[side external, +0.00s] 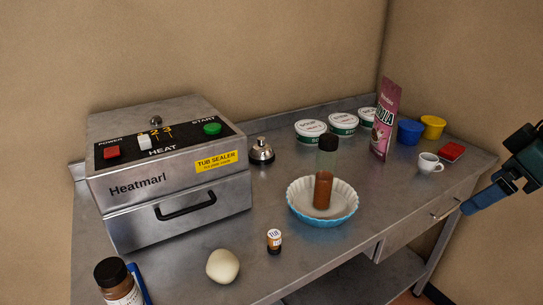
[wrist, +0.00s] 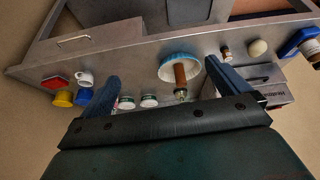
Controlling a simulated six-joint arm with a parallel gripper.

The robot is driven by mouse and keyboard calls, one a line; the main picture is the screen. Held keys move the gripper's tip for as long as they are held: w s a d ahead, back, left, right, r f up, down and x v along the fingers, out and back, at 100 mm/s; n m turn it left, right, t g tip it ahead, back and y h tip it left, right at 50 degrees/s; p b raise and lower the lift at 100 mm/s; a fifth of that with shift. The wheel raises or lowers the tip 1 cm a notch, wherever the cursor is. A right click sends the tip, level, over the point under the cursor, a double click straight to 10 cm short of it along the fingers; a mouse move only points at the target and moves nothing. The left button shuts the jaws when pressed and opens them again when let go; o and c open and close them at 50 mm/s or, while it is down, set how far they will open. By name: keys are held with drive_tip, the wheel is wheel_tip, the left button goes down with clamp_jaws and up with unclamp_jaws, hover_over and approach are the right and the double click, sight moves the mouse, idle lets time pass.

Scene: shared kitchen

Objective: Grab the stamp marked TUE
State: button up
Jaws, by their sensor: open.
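A small orange-brown stamp (side external: 274,242) with a white label stands upright on the metal counter, between the pale round ball and the blue dish in the side view. Its label is too small to read surely. It also shows in the wrist view (wrist: 227,53), near the tip of the right-hand finger. My gripper (side external: 472,203) is at the right edge of the side view, beyond the counter's right end, far from the stamp. Its blue fingers are spread wide and hold nothing in the wrist view (wrist: 161,70).
A blue fluted dish (side external: 342,217) with a brown bottle (side external: 323,188) stands mid-counter. A tub sealer (side external: 165,222) fills the left. A pale ball (side external: 222,266) and another bottle (side external: 120,286) are at front. A pouch (side external: 385,120), tubs and white cup (side external: 429,163) stand right.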

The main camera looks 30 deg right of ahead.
drive_tip(key=shift+s+d+f+m, duration=0.2)
drive_tip(key=shift+s+f+m, duration=0.25)
drive_tip(key=shift+s, duration=0.15)
drive_tip(key=shift+c, duration=0.4)
drive_tip(key=c, duration=0.9)
drive_tip(key=shift+c, duration=0.2)
drive_tip(key=shift+w, duration=0.1)
drive_tip(key=w+a+m+g+y, duration=0.1)
drive_tip(key=w+a+m+y, duration=0.1)
drive_tip(key=w+a+m, duration=0.4)
drive_tip(key=w+a+m+g+y, duration=0.15)
drive_tip(key=w+m, duration=0.25)
drive_tip(key=w, duration=0.5)
drive_tip(key=w+a+f+m+g+y, duration=0.1)
drive_tip(key=w+a+f+m+y, duration=0.1)
drive_tip(key=w+a+f+m, duration=0.7)
drive_tip(key=shift+w+a+m+g, duration=0.35)
drive_tip(key=shift+w+a+m, duration=0.25)
drive_tip(key=shift+w, duration=0.3)
